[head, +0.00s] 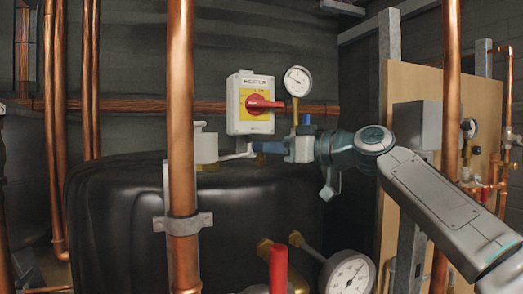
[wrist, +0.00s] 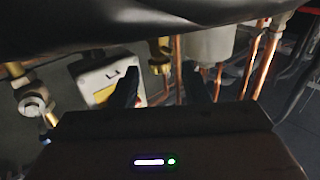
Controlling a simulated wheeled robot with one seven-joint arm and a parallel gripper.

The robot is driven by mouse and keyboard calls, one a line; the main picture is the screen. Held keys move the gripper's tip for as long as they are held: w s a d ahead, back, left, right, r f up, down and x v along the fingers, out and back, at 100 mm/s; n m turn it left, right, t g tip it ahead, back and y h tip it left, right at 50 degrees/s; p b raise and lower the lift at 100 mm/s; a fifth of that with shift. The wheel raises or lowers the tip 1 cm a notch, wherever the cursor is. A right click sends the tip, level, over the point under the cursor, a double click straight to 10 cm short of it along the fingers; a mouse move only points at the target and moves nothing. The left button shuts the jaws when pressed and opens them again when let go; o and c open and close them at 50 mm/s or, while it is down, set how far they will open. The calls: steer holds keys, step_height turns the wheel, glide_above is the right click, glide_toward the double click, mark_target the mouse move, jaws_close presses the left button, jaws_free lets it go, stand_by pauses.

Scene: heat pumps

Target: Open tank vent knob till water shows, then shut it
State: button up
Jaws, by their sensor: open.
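The black tank (head: 120,215) fills the lower left of the head view. Its dark edge (wrist: 110,25) crosses the top of the wrist view. A small brass fitting (wrist: 158,55) shows in the wrist view, beyond the gap between my fingers; I cannot tell whether it is the vent knob. My gripper (head: 238,154) is above the tank, pointing left; in the wrist view its dark fingers (wrist: 160,88) are apart with nothing between them. The fingertips are small in the head view, so contact cannot be told. No water shows.
A white pot (head: 206,148) stands left of my gripper. The switch box (head: 247,103) with a red knob and a gauge (head: 298,81) are just above it. A copper pipe (head: 181,120) stands in front of the tank. A red-handled valve (head: 278,268) and larger gauge (head: 347,275) are below.

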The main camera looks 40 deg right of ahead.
steer(key=b+v, duration=0.2)
steer(key=v, duration=0.9)
stand_by(6.9)
